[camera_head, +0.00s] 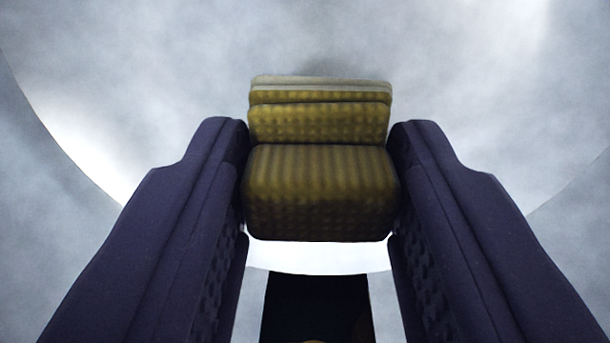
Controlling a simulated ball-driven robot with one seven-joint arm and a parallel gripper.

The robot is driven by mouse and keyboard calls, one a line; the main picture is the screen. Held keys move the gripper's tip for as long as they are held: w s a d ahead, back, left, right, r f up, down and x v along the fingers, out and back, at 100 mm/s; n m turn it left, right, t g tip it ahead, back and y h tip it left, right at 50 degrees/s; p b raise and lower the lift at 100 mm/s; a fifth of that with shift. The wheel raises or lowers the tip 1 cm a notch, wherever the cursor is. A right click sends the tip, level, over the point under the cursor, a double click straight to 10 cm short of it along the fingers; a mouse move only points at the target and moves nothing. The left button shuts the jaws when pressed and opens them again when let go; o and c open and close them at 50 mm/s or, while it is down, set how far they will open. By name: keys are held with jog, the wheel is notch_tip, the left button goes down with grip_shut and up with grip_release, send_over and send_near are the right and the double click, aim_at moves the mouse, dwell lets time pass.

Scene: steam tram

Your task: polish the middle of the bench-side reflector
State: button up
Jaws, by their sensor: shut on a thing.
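My gripper (319,185) has two dark purple fingers and is shut on a yellow, ribbed polishing pad (320,190). The pad sits between the fingertips, and its far end has a pale edge. A large, shiny grey reflector (320,35) fills the upper part of the view, with cloudy dull patches and bright streaks. The pad's far end is at or very close to the reflector surface; I cannot tell for sure whether it touches. A soft dark shade shows on the reflector just above the pad.
The reflector's curved rim (62,140) shows at the left, with a grey cloudy surface outside it. Below the pad is a bright band and a dark shape (317,305), which I cannot identify. No loose objects show around the gripper.

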jog(key=shift+s, duration=0.25)
jog(key=shift+s+b, duration=0.5)
jog(key=shift+s, duration=1.05)
